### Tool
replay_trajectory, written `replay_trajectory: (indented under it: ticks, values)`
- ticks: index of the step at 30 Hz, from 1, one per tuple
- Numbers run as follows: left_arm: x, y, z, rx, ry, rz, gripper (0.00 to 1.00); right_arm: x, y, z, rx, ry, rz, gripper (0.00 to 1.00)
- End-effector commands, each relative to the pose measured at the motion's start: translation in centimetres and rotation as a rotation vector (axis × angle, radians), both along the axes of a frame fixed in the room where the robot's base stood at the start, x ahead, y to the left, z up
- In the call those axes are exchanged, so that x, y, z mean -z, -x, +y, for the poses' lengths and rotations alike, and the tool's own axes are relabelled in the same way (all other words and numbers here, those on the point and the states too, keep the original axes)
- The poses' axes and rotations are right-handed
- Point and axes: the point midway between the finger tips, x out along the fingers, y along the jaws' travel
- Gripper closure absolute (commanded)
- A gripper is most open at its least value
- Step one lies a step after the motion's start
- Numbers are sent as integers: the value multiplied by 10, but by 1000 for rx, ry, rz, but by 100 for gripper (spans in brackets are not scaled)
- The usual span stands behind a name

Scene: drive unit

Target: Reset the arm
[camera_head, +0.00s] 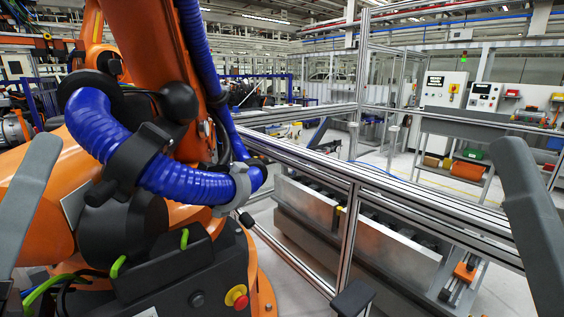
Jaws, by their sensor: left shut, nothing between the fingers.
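The grey link of my left arm (28,195) rises along the left edge, and the grey link of my right arm (530,220) stands at the right edge. A dark block low in the picture, right of the middle, looks like my left gripper (352,298). It is shut with nothing held, though its fingers are hard to make out and its lower part is cut off by the frame. My right gripper does not show.
A large orange industrial robot (150,30) with a blue ribbed hose (185,180) fills the left side. An aluminium-profile frame (350,180) crosses the middle, with metal panels (385,250) behind it. Control boxes (484,96) and a shelf with bins (468,170) stand back right. Grey floor shows between them.

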Motion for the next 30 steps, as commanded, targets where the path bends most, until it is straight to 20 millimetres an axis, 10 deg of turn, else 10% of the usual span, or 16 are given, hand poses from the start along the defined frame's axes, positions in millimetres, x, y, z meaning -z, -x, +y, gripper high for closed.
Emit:
replay_trajectory:
  ticks: [6,24,30]
  values:
    - [-9,25,-3,-446,-452,-55,100,-1,0,0,0,0,0,6]
    - [-312,23,-2,-431,-435,-51,100,-306,0,0,0,0,0,6]
    - [-378,23,-2,-430,-435,-50,100,-372,0,0,0,0,0,6]
